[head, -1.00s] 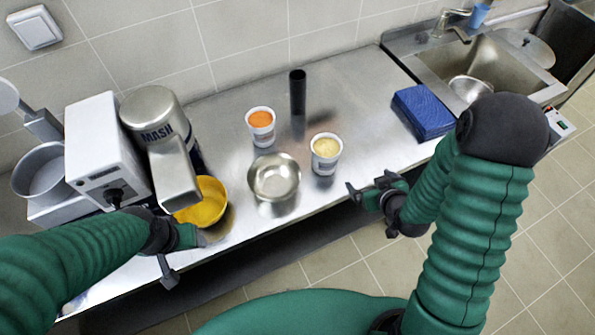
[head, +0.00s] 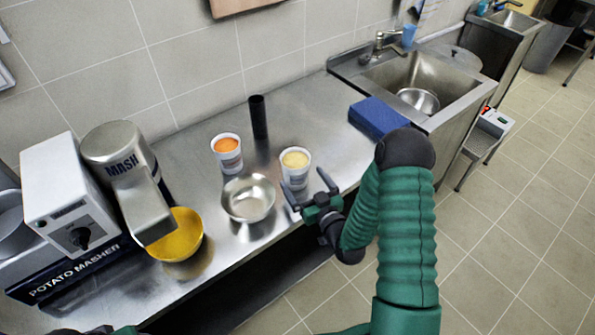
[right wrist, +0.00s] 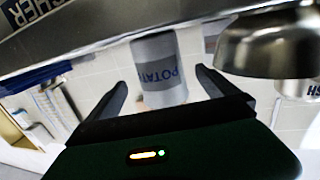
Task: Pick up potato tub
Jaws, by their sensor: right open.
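The potato tub (head: 295,168) is a white tub with pale yellow contents, upright on the steel counter. In the right wrist view the tub (right wrist: 160,68) appears inverted, with blue "POTAT" lettering, ahead of the gap between my fingers. My right gripper (head: 305,182) is open and empty at the counter's front edge, just in front of the tub, one finger toward each side. Whether a finger touches the tub I cannot tell. Only a sliver of my left arm shows at the bottom left of the head view; its jaws are not seen.
A steel bowl (head: 248,198) stands left of the tub, and a tub with orange contents (head: 227,153) behind it. A black cylinder (head: 258,118) stands at the back. A blue block (head: 378,118) lies right, before the sink. A yellow bowl (head: 178,236) sits under the masher (head: 128,180).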

